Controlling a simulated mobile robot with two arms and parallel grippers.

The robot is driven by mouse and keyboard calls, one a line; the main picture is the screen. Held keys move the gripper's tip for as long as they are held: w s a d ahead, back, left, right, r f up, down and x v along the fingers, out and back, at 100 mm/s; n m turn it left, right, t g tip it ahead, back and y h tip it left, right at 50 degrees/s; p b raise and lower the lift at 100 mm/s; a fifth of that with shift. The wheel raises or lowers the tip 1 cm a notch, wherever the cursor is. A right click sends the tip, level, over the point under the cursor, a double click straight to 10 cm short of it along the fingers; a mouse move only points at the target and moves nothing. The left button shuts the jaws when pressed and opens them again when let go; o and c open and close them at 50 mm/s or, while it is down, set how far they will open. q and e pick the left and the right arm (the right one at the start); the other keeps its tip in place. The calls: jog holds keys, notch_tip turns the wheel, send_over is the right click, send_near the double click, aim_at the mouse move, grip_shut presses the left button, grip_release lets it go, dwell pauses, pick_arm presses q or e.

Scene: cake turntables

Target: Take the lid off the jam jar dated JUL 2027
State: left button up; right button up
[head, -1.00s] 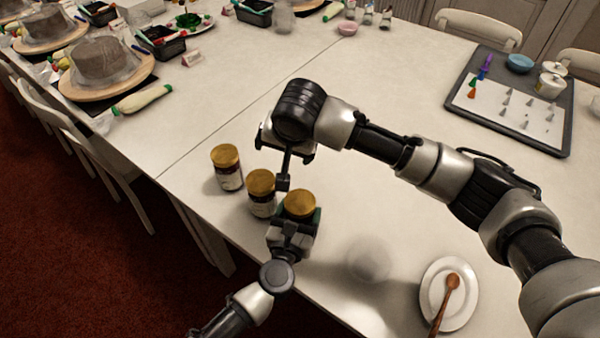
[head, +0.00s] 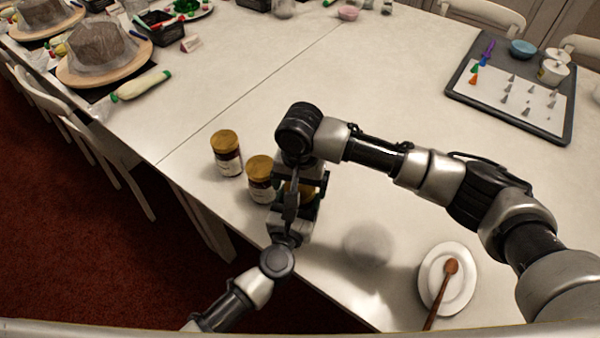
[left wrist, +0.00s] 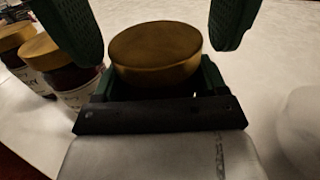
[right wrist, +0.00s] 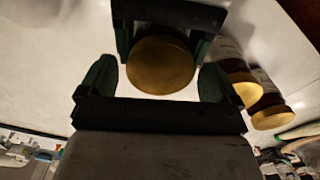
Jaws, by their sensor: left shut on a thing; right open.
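My left gripper (head: 292,222), low at the table's near edge, is shut around the body of a jam jar. That jar's gold lid (left wrist: 155,52) shows in the left wrist view, and its edge (head: 307,192) in the head view. My right gripper (right wrist: 158,72) is open, its green fingers on either side of this lid; I cannot tell whether they touch it. Two more gold-lidded jars, one at the left (head: 227,153) and one in the middle (head: 261,180), stand beside the held one. No date is readable; the held jar's label is hidden.
A white plate with a wooden spoon (head: 451,268) lies at the right near edge. A tray of piping tips (head: 510,95) is at the back right. A covered cake (head: 100,45) and a piping bag (head: 142,86) are at the left. The table's middle is clear.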

jog(key=shift+f, duration=0.15)
jog(key=c, duration=0.9)
jog(key=n, duration=0.5)
jog(key=shift+n, duration=0.4)
jog(key=shift+c, duration=0.2)
jog(key=n, duration=0.6)
jog(key=shift+n, duration=0.3)
jog(key=n, duration=1)
jog(key=shift+r, duration=0.25)
jog(key=shift+r, duration=1)
